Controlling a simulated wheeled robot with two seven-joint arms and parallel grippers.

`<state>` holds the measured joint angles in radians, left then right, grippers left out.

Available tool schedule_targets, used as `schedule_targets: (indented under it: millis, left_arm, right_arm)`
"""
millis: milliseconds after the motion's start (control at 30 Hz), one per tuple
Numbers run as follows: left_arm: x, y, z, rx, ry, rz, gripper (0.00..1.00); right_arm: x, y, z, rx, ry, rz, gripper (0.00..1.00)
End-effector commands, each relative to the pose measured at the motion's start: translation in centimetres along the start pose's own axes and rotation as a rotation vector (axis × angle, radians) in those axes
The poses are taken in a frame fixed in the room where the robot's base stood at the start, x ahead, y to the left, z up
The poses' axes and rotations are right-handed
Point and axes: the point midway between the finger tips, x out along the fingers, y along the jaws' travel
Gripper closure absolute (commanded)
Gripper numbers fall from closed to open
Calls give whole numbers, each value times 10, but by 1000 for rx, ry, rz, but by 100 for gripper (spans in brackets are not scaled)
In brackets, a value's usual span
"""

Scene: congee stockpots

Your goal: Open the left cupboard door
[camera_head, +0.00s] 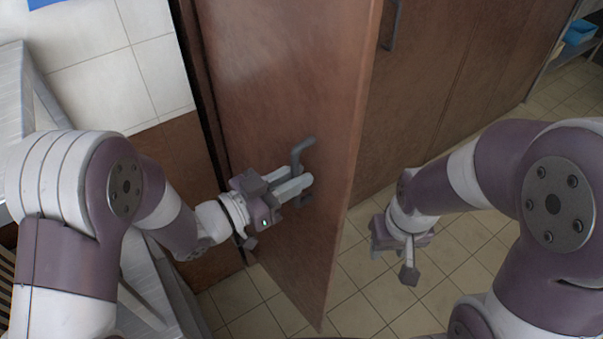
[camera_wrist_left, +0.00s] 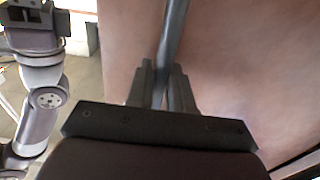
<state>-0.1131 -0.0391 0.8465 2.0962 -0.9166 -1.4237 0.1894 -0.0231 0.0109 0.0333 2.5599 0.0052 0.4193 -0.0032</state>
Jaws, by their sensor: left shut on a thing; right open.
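The left cupboard door (camera_head: 290,80) is a tall brown panel, swung out from the cupboard front with its free edge towards me. Its grey bar handle (camera_head: 302,150) is on the face to the left. My left gripper (camera_head: 298,187) is shut on this handle. In the left wrist view the handle (camera_wrist_left: 174,40) runs up from between the fingers of the gripper (camera_wrist_left: 162,85), against the brown door face (camera_wrist_left: 240,60). My right gripper (camera_head: 390,255) is open and empty, to the right of the door, above the tiled floor.
Another brown cupboard front (camera_head: 440,90) with a grey handle (camera_head: 391,25) stands behind, to the right of the open door. A shelf with a blue container (camera_head: 580,32) is at the far right. Tiled floor (camera_head: 365,320) lies clear below.

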Motion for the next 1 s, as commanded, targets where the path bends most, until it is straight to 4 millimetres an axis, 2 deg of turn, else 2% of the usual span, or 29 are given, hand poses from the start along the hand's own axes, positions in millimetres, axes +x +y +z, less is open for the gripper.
schedule_targets:
  millis: [500, 533, 567, 867, 1000]
  left_arm:
    - [-4, 0, 2, -3, -4, 0, 100]
    - [-4, 0, 2, -3, -4, 0, 73]
    - [-4, 0, 2, -2, -3, 0, 63]
    - [-5, -1, 1, -1, -1, -1, 62]
    - [-28, -2, 2, 0, 0, -7, 62]
  right_arm:
    - [0, 0, 0, 0, 0, 0, 57]
    - [0, 0, 0, 0, 0, 0, 57]
    - [0, 0, 0, 0, 0, 0, 57]
    - [1, 0, 0, 0, 0, 0, 57]
    - [4, 0, 1, 0, 0, 0, 57]
